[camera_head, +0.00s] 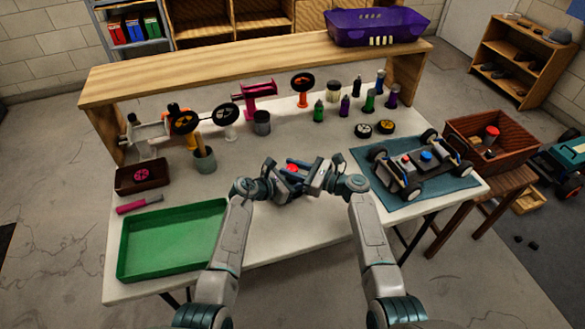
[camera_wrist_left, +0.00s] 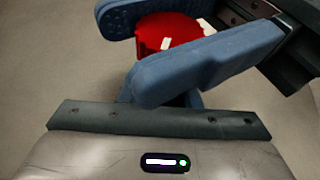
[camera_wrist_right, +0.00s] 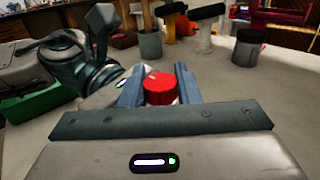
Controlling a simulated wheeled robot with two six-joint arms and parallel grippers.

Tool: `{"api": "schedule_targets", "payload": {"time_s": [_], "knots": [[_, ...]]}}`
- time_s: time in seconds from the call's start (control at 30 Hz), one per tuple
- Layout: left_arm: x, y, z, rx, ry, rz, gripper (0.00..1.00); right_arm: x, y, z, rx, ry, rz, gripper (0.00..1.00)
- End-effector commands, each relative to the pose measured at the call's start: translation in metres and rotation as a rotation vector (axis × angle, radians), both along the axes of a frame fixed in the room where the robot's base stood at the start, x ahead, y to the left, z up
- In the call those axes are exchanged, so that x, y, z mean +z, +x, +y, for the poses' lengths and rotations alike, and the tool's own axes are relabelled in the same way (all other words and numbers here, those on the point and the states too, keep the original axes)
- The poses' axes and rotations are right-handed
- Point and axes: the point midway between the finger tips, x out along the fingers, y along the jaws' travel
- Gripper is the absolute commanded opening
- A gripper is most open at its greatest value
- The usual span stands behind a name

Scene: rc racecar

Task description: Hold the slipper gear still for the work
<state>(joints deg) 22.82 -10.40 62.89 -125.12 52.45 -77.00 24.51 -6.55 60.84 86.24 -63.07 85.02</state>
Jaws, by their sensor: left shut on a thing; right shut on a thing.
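The slipper gear appears to be the small red round part (camera_head: 292,168) held above the white table between my two grippers. In the left wrist view the red part (camera_wrist_left: 168,35) has a ribbed rim and a white mark, and sits between the blue fingers of my left gripper (camera_wrist_left: 165,48). In the right wrist view the red part (camera_wrist_right: 160,88) lies between the fingers of my right gripper (camera_wrist_right: 159,86). Both grippers are shut on it, meeting from opposite sides. The fingers hide much of its sides.
A green tray (camera_head: 170,240) is at the table's left front. An RC car (camera_head: 418,165) stands on a teal mat (camera_head: 455,185) at the right. Bottles, cups and wheels stand behind the grippers, below a wooden shelf (camera_head: 255,62). The table around the grippers is clear.

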Motion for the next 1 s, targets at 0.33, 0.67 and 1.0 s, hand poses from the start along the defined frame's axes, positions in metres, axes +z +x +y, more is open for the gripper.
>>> {"api": "schedule_targets", "payload": {"time_s": [0.33, 0.67, 1.0], "knots": [[-0.0068, -0.0034, 0.0004, -0.003, 0.004, 0.010, 0.05, -0.0012, 0.0019, -0.0001, 0.182, -0.002, 0.000, 0.06], [-0.0064, -0.0035, -0.0002, -0.004, 0.004, 0.010, 0.05, -0.0016, 0.0022, 0.0005, 0.374, -0.004, 0.000, 0.06], [-0.0060, -0.0036, -0.0007, -0.005, 0.002, 0.009, 0.05, -0.0029, 0.0008, -0.0001, 0.485, -0.006, 0.001, 0.06]]}}
